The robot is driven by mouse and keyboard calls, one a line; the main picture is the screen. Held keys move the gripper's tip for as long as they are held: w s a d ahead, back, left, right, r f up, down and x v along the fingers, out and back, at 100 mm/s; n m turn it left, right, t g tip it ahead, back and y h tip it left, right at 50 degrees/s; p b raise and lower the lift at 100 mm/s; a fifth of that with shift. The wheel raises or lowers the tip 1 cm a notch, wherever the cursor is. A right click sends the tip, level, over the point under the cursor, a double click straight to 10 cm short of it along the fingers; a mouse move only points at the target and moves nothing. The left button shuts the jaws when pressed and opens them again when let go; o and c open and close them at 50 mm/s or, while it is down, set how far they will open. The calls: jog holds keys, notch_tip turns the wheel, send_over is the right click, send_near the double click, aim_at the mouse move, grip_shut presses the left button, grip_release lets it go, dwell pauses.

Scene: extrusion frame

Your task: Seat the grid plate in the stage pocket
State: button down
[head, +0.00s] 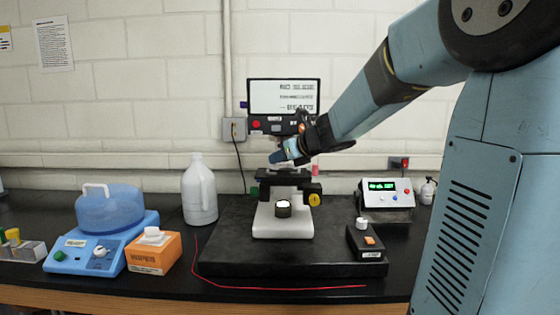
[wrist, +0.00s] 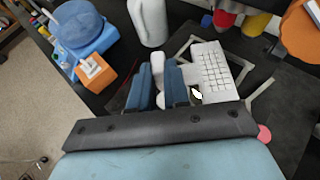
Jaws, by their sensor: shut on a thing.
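The grid plate (wrist: 214,70) is a pale plate with dark grid lines, seen in the wrist view just right of my blue gripper fingers (wrist: 160,86). My gripper is shut on it at the plate's left side, where a pale tab meets the fingers; the exact contact is partly hidden. In the head view my gripper (head: 284,153) is above the microscope's black stage (head: 285,177). The plate is hard to make out there. The stage pocket is not clearly visible, and I cannot tell whether the plate touches the stage.
The microscope's white base (head: 283,224) stands on a black slab (head: 225,258). Its screen (head: 283,97) rises behind my gripper. A white jug (head: 199,190), orange box (head: 153,250) and blue device (head: 105,235) are left; a black control box (head: 367,243) and a display unit (head: 386,196) are right.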

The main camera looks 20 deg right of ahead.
aim_at(280, 164)
jog(key=w, duration=0.1)
jog(key=w+d, duration=0.1)
jog(key=w, duration=0.1)
jog(key=shift+w, duration=0.2)
jog(key=shift+f, duration=0.65)
jog(key=shift+s+f, duration=0.15)
jog(key=shift+f, duration=0.55)
jog(key=c, duration=1.1)
grip_release()
